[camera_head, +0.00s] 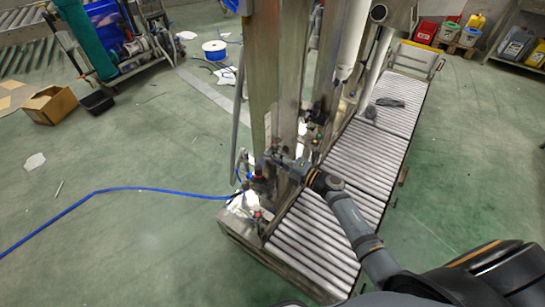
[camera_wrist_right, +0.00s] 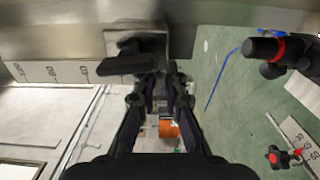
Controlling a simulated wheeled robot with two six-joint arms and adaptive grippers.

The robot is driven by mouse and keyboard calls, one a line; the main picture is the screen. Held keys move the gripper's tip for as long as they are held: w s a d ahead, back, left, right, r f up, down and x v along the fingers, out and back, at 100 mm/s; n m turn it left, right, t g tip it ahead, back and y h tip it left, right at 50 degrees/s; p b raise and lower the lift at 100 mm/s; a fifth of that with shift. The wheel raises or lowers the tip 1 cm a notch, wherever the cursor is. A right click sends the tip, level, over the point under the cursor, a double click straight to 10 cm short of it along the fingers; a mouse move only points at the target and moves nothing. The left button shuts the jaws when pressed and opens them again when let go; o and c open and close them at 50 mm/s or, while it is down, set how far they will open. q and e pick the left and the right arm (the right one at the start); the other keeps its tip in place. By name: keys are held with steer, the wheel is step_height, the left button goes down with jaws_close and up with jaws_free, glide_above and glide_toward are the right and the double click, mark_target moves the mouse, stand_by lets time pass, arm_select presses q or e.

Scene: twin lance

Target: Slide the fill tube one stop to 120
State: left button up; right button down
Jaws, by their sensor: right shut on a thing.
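My right gripper (camera_wrist_right: 163,78) is shut at a black handle (camera_wrist_right: 122,64) on a grey metal block; the fingers partly hide where they meet it. In the head view the right gripper (camera_head: 277,158) reaches the lower front of the steel machine column (camera_head: 264,75). A pale strip with dark numbers (camera_wrist_right: 48,72) lies left of the handle in the wrist view; the figures are too small to read surely. A white tube (camera_head: 354,38) stands upright behind the columns; I cannot tell whether it is the fill tube. My left gripper is out of view.
A black knob with a red collar (camera_wrist_right: 264,49) and a second numbered strip (camera_wrist_right: 300,141) are at the right of the wrist view. A roller conveyor (camera_head: 345,170) runs beside the column.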

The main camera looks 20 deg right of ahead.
mark_target(272, 131)
steer(key=shift+r, duration=0.1)
steer(key=shift+r+p, duration=5.85)
steer(key=shift+r, duration=0.1)
steer(key=c, duration=1.2)
jaws_free()
steer(key=shift+f, duration=0.1)
steer(key=shift+v, duration=3.55)
